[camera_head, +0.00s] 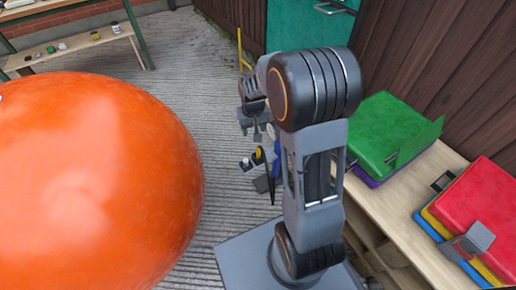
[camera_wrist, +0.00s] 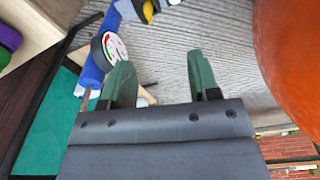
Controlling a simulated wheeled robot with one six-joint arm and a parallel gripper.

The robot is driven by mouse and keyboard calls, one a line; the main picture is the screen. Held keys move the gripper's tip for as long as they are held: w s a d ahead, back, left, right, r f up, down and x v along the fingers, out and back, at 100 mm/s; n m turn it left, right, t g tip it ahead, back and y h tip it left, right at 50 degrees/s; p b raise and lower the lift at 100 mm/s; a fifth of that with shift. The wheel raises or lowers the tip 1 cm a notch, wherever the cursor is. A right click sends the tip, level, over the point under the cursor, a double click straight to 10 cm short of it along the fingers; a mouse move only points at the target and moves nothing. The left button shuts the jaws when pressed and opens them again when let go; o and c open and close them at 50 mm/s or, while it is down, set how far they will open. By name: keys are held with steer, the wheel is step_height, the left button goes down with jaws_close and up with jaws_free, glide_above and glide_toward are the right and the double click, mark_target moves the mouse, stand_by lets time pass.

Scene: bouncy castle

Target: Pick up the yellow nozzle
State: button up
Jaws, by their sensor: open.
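A small yellow piece with dark parts beside it, which looks like the yellow nozzle (camera_head: 259,153), shows in the head view just below my gripper (camera_head: 251,130). In the wrist view the yellow piece (camera_wrist: 157,6) is at the top edge, partly cut off. A white-and-dark piece sits beside it. My gripper (camera_wrist: 160,80) is open, its two green fingers apart, with nothing between them but a partly seen light edge and grey ground. The nozzle lies beyond the fingertips, apart from them.
A blue tube with a round gauge (camera_wrist: 112,46) stands close by the left finger. A big orange ball-like shape (camera_head: 95,185) fills the left. A wooden bench (camera_head: 385,205) with green and red cases is on the right. Grey ground (camera_head: 205,75) lies open behind.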

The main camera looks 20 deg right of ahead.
steer(key=g+p, duration=0.1)
steer(key=p, duration=0.2)
glide_above(258, 151)
step_height(258, 151, down, 9)
steer(key=f+b, duration=0.1)
steer(key=f, duration=0.1)
steer(key=f+b, duration=0.1)
steer(key=f, duration=0.2)
steer(key=f+b, duration=0.1)
steer(key=f, duration=0.2)
steer(key=shift+w+d+f, duration=0.2)
steer(key=shift+w+d, duration=0.1)
steer(key=shift+w, duration=0.1)
steer(key=shift+w+f+b, duration=0.15)
steer(key=shift+f+b, duration=1.3)
steer(key=shift+f, duration=1.75)
steer(key=shift+r, duration=0.1)
steer(key=c, duration=1)
steer(key=shift+r, duration=0.1)
